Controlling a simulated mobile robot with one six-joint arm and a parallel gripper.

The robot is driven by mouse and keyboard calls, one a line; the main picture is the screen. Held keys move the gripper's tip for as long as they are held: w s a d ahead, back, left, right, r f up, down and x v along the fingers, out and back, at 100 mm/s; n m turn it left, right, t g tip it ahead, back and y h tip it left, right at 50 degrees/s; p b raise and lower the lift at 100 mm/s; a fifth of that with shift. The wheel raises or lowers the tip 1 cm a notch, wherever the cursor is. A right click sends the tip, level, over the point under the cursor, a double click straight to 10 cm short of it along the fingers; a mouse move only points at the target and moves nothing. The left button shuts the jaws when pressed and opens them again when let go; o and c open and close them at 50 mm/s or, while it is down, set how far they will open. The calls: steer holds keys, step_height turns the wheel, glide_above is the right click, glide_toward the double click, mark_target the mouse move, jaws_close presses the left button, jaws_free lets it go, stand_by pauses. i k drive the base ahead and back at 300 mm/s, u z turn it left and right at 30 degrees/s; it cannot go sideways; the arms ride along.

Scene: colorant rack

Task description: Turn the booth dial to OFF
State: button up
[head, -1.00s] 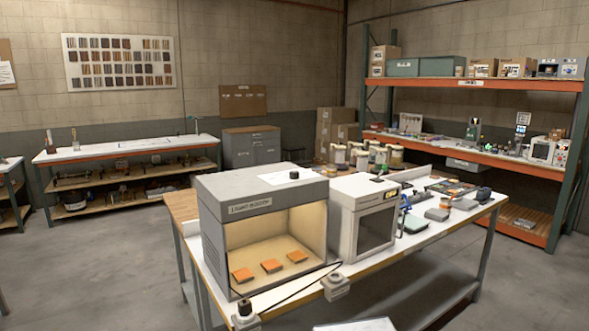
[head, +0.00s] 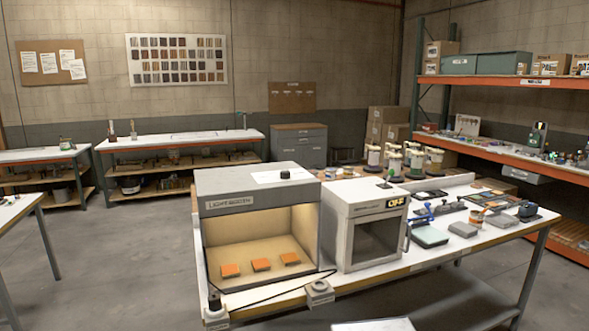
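The light booth (head: 208,235) is a grey open-fronted box with a "LIGHT BOOTH" label, standing on the left part of the near bench. Its inside is lit warm, and three orange chips (head: 261,264) lie on its floor. A black knob (head: 285,173) sits on a white plate on its roof. A small box with a black knob (head: 214,300) stands at the bench's front left corner. I cannot tell which knob is the booth dial, nor read any setting. My gripper is not in view.
A small grey box (head: 320,290) and a black cable (head: 270,300) lie along the bench front. Bare floor (head: 110,260) is left of the bench.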

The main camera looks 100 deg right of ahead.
mark_target(285, 174)
steer(key=z, duration=0.25)
steer(key=k, duration=1.2)
steer(key=z, duration=0.6)
steer(key=k, duration=0.9)
steer(key=u, duration=0.15)
steer(key=i, duration=0.9)
steer(key=z, duration=0.1)
